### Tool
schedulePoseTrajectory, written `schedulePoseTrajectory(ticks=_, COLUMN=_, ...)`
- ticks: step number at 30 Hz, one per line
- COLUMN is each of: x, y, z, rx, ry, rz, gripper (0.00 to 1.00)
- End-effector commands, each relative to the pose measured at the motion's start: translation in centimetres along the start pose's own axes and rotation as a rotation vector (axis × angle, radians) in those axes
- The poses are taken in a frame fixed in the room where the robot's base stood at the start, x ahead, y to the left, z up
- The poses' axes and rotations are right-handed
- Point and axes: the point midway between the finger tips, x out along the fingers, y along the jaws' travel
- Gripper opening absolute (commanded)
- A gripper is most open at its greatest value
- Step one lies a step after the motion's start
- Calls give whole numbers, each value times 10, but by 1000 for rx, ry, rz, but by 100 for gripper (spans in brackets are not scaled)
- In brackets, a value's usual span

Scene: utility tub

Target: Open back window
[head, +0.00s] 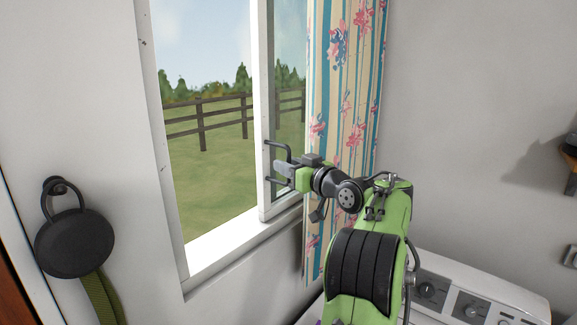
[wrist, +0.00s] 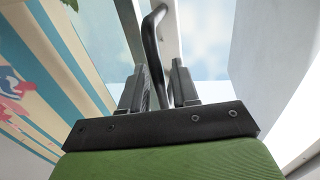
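The window (head: 208,110) is in the left half of the head view. Its sliding sash (head: 266,100) stands at the right side of the frame, with a wide clear gap to its left. A black bar handle (head: 279,145) sticks out from the sash. My gripper (head: 281,172) is at this handle, its fingertips partly hidden against the sash. In the wrist view the handle (wrist: 150,35) runs down between the two close-set fingers (wrist: 162,85), so my gripper appears shut on it.
A striped floral curtain (head: 340,90) hangs just right of the sash, close to my gripper. A white appliance with knobs (head: 470,290) stands at lower right. A dark round object with a green strap (head: 75,243) hangs on the left wall. The sill (head: 235,250) is clear.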

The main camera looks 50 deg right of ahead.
Motion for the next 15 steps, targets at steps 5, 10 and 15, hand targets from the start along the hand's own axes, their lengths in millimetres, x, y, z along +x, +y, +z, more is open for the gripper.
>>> schedulePoseTrajectory(ticks=5, x=0, y=0, z=0, rx=0, ry=0, rz=0, gripper=30)
schedulePoseTrajectory(ticks=10, x=-21, y=1, z=2, rx=-2, ry=1, rz=4, gripper=30)
schedulePoseTrajectory(ticks=15, x=-69, y=2, z=4, rx=-1, ry=1, rz=7, gripper=30)
